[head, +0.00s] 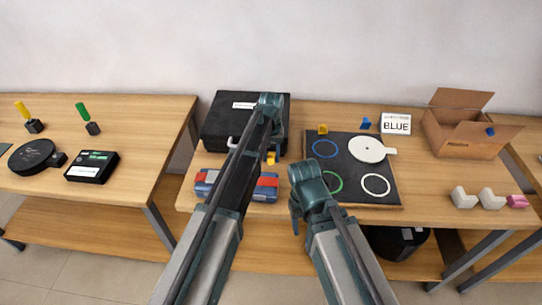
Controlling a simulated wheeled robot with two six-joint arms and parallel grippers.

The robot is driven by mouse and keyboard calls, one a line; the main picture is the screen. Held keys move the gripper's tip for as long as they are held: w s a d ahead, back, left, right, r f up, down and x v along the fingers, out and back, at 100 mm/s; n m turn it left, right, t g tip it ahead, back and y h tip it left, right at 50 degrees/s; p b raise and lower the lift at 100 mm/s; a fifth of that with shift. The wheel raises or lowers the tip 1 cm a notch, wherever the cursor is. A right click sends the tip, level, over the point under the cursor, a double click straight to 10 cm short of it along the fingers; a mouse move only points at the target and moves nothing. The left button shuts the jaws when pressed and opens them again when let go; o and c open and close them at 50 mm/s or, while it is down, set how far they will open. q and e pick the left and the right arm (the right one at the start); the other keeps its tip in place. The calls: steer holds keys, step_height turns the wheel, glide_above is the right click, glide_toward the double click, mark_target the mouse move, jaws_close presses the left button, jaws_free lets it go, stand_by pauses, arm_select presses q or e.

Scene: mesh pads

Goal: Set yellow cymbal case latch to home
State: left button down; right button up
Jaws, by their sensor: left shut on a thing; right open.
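The black case (222,128) with a white label stands at the back left of the middle table. A small yellow piece (271,158), which looks like the latch, shows at its front right. My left gripper (269,149) reaches over the case's right part and is shut on this yellow piece. The arm hides much of the case front and the latch's exact angle is too small to tell. My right gripper (296,218) is open and empty, over the table's front, left of the black mat.
A blue and red box (267,188) lies in front of the case, partly under my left arm. The black mat (345,165) holds a white disc (367,149) and coloured rings.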

mark_target(272, 152)
arm_select(q)
steer(key=shift+w+r+g, duration=0.45)
steer(key=shift+g, duration=0.65)
steer(key=c, duration=0.6)
jaws_free()
steer(key=shift+o, duration=0.2)
steer(key=shift+r, duration=0.2)
steer(key=p+v, duration=1.3)
steer(key=shift+w+r+p, duration=0.25)
steer(key=shift+p, duration=0.15)
